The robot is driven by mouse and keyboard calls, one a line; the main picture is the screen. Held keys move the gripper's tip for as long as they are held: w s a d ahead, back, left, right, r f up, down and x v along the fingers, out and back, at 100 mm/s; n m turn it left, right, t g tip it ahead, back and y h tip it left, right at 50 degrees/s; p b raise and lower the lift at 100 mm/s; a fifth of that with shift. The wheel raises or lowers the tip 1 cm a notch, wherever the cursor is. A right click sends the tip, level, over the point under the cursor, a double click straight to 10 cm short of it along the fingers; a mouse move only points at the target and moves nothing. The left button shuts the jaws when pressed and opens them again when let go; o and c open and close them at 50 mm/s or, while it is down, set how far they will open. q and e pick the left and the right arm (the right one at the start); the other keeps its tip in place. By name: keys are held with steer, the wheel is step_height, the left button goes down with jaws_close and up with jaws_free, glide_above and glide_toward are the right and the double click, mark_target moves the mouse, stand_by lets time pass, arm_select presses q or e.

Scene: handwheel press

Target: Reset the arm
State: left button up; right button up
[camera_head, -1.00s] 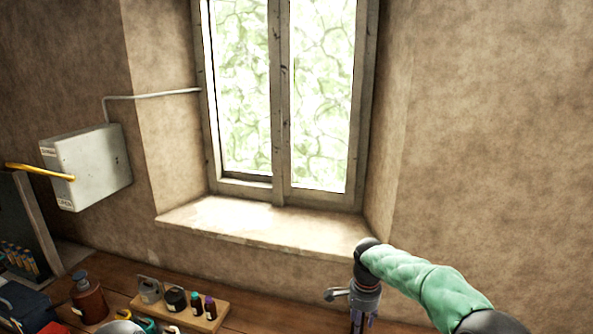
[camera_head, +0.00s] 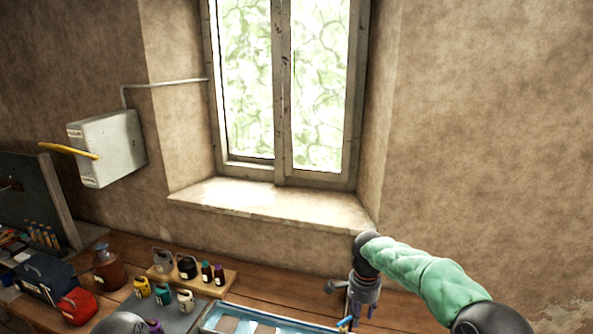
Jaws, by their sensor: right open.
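My right arm, in a green quilted sleeve, comes in from the lower right. My right gripper (camera_head: 358,314) hangs pointing down above the wooden bench, in front of the window sill's right end. It is open, and I see nothing held in it. Its fingertips are small and near the bottom edge, beside the right end of a blue-rimmed tray (camera_head: 262,321). My left gripper is not in view. No handwheel press shows in this view.
A grey wall box (camera_head: 112,145) with a yellow lever (camera_head: 68,150) is at the left. The bench holds a wooden rack of small bottles (camera_head: 220,285), a brown bottle (camera_head: 106,268), a red container (camera_head: 77,305) and several small jugs. The bench right of my gripper looks clear.

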steer(key=s+a+f+n+y, duration=0.25)
steer(key=s+f, duration=0.35)
steer(key=f, duration=0.6)
steer(key=s+a+f+n+y, duration=0.1)
steer(key=s+a+f+n, duration=0.15)
steer(key=s+f, duration=0.65)
steer(key=s+a+f+n, duration=0.1)
steer(key=s+f+n, duration=0.1)
steer(key=s+f, duration=0.55)
steer(key=s+f+n, duration=0.1)
steer(key=s+f, duration=0.4)
steer(key=s, duration=0.6)
step_height(320, 180, down, 21)
steer(key=w+a+n+b, duration=0.1)
steer(key=w+b, duration=0.1)
steer(key=b, duration=2)
steer(key=shift+a+r+b, duration=0.15)
steer(key=shift+a+b, duration=0.2)
steer(key=shift+w+y, duration=0.1)
steer(key=shift+y, duration=0.15)
stand_by(0.4)
